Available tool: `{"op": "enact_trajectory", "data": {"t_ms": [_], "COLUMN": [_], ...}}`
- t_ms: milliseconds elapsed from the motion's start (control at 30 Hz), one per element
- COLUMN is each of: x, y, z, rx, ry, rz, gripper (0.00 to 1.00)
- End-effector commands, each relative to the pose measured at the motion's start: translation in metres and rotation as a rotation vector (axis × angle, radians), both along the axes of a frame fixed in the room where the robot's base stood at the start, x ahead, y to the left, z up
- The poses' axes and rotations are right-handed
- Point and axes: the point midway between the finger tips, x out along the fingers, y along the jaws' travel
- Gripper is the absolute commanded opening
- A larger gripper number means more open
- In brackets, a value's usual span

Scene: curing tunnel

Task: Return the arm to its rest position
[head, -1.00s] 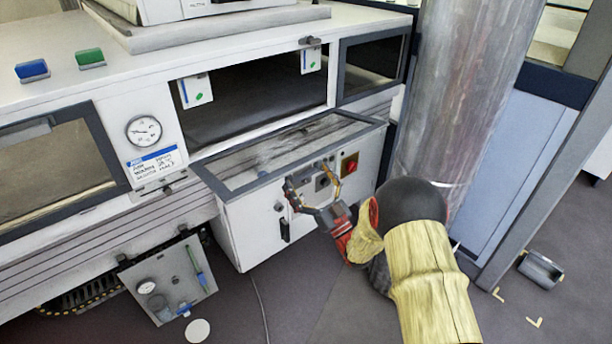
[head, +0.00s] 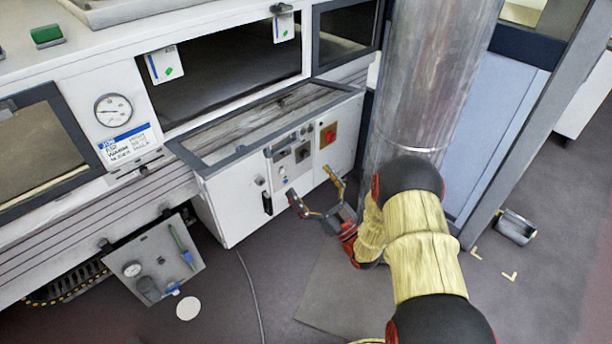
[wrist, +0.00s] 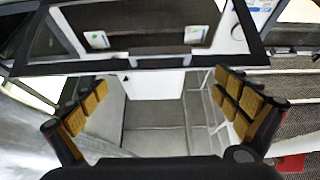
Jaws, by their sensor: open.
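My gripper (head: 316,190) is open and empty in the head view, in front of the white control box and apart from it. My arm, in a pale yellow sleeve with black joints, reaches in from the lower right. In the wrist view the two padded fingers of my gripper (wrist: 160,110) are spread wide with nothing between them. The white control box (head: 228,208) has knobs, a black handle and a red switch (head: 329,135) on a yellow plate. Its dark-framed flap (head: 188,153) lies open below the tunnel opening.
A large metal duct (head: 425,80) stands close behind my arm. A tilted grey panel with a gauge (head: 150,268) hangs at the lower left. A cable (head: 250,290) crosses the floor. The floor before the box is mostly clear.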

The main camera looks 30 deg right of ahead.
Motion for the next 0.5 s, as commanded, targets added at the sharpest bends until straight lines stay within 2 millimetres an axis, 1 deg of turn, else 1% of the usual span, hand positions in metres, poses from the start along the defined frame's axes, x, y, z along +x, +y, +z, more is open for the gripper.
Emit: {"op": "enact_trajectory", "data": {"t_ms": [367,467,500], "x": [0.001,0.008,0.014], "y": [0.0,0.0,0.0], "z": [-0.001,-0.013,-0.023], "rx": [-0.003,-0.02,-0.032], "ry": [0.003,0.053,0.093], "rz": [-0.002,-0.011,-0.021], "gripper": [1.0,1.0,1.0]}}
